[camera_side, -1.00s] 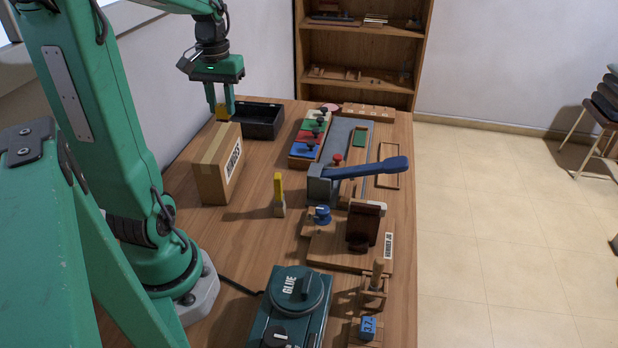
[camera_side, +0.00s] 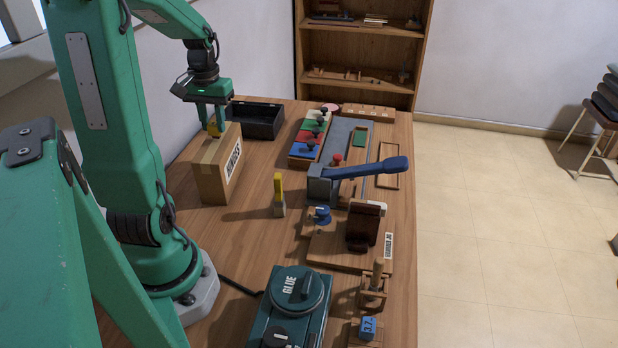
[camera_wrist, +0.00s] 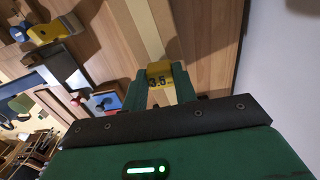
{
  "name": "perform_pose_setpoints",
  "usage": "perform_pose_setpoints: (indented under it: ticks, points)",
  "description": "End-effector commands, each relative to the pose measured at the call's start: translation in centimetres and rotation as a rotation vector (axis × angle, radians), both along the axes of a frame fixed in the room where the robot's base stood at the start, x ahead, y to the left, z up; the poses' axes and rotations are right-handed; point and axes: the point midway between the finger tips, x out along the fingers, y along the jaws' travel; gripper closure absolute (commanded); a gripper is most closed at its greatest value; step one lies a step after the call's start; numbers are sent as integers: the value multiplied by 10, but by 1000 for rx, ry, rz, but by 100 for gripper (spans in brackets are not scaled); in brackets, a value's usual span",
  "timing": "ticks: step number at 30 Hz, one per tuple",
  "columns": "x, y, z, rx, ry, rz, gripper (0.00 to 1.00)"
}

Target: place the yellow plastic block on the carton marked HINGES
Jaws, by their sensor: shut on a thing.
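My gripper (camera_side: 214,128) is shut on a small yellow block (camera_side: 214,130) and points down at the top of the carton. In the wrist view the block (camera_wrist: 159,73) shows "3.5" on its face and sits between the two green fingers (camera_wrist: 160,88). The brown carton marked HINGES (camera_side: 209,178) stands upright on the bench, its label facing right. Its taped top (camera_wrist: 146,30) shows beyond the block in the wrist view. The block is over or very close to the carton's top; I cannot tell whether they touch.
A black open tray (camera_side: 262,121) stands behind the carton. A yellow-topped piece (camera_side: 279,190) stands to its right. A lever tool with a blue handle (camera_side: 365,167), a coloured panel with knobs (camera_side: 310,137) and a GLUE machine (camera_side: 290,310) fill the bench's right and front.

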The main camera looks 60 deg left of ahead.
Motion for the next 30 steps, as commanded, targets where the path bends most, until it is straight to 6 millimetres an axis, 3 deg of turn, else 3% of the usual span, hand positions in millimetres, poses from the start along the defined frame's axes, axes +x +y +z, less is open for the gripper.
perform_pose_setpoints:
  ticks: [14,15,18,30]
  points:
    - [0,0,-7,-1,1,0,93]
    - [0,0,-8,-1,1,0,70]
    - [0,0,-7,0,0,0,50]
    - [0,0,-5,1,-1,0,50]
